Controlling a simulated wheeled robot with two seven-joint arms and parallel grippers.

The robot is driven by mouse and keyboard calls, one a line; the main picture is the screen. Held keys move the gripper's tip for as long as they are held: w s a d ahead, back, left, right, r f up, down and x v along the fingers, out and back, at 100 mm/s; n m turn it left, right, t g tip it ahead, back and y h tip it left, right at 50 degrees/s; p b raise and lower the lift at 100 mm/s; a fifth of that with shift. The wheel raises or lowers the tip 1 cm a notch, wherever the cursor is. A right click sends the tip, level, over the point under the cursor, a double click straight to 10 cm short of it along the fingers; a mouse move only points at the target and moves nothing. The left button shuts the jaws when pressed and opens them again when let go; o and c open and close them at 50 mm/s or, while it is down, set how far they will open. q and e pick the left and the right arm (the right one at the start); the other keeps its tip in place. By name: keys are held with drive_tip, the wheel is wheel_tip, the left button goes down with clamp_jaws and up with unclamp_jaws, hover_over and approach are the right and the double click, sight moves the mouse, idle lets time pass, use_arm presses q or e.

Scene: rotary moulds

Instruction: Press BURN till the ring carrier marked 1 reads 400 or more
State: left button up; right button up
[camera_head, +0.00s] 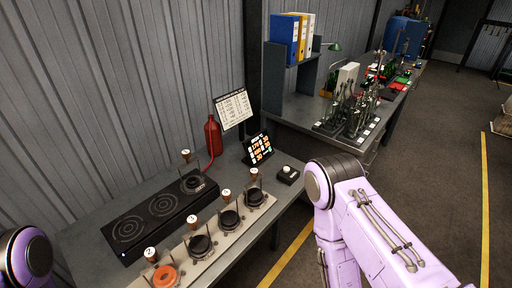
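A tilted black display (258,149) with small lit coloured figures stands at the back of the grey bench; I cannot read its figures surely. A small dark box with a pale round button (288,170) sits to its right; no BURN lettering is legible. A ring carrier (194,183) with a brown, white-topped handle stands on the far end of the black burner plate (160,212). Several similar carriers stand along the pale rack (205,255) in front; the nearest holds an orange ring (164,276).
A red bottle (213,136) with a hose and a white printed sheet (234,110) stand behind the burner plate. A second bench at the back right holds binders (285,35) and metal apparatus (350,115). My purple right arm covers the right foreground.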

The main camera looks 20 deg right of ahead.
clamp_jaws()
idle(1.8)
